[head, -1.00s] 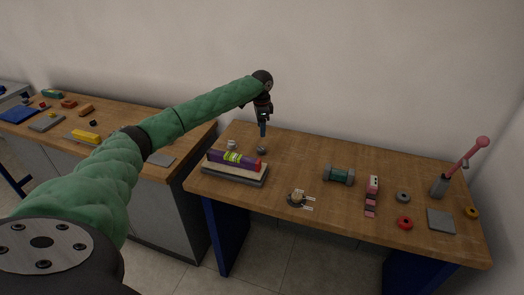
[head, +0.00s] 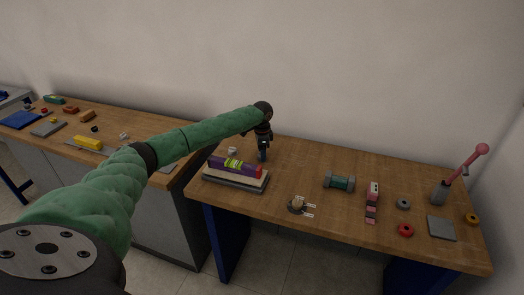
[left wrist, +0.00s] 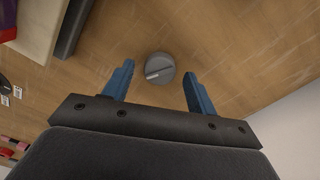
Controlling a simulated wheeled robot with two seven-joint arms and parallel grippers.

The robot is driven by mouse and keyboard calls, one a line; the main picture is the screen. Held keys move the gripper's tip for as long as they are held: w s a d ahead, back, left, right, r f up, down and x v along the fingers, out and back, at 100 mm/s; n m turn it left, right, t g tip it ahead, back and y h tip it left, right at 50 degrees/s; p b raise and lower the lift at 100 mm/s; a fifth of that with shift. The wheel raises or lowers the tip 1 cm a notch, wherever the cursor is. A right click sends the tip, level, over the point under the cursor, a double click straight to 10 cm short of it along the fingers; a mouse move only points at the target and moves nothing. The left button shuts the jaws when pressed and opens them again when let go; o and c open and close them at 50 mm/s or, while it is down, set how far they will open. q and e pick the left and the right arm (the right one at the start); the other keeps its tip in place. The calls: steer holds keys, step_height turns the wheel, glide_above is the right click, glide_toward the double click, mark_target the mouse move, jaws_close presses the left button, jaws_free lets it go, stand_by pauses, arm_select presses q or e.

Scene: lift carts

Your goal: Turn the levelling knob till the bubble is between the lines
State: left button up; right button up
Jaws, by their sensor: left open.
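The levelling knob (left wrist: 160,67) is a round grey dial with a pale mark across its face, on the wooden table. My left gripper (left wrist: 158,74) is open above it, and its blue fingertips appear on either side of the knob, apart from it. In the head view my left gripper (head: 262,154) points down at the table's back left and hides the knob. The purple level (head: 246,171) with its yellow-green vial (head: 234,164) lies on a cream and grey block (head: 237,179) beside the gripper. The bubble and lines are too small to read. My right gripper is not in view.
A small white item (head: 232,151) stands behind the level. A plug-like item (head: 297,204), a green cylinder (head: 339,182), a pink-and-black item (head: 372,202), rings and a pink-handled lever (head: 463,171) stand to the right. A second bench (head: 60,140) holds several small things.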

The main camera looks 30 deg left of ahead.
arm_select(q)
steer(key=shift+f, duration=0.3)
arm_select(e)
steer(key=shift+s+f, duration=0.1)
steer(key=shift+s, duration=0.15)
arm_select(q)
steer(key=c, duration=1)
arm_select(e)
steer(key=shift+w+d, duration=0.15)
arm_select(q)
steer(key=shift+n+p, duration=0.4)
steer(key=shift+n, duration=0.1)
steer(key=n+p, duration=0.2)
steer(key=n, duration=0.1)
steer(key=shift+r+n, duration=0.1)
steer(key=shift+n, duration=0.3)
steer(key=shift+n+p, duration=0.6)
steer(key=shift+n, duration=0.2)
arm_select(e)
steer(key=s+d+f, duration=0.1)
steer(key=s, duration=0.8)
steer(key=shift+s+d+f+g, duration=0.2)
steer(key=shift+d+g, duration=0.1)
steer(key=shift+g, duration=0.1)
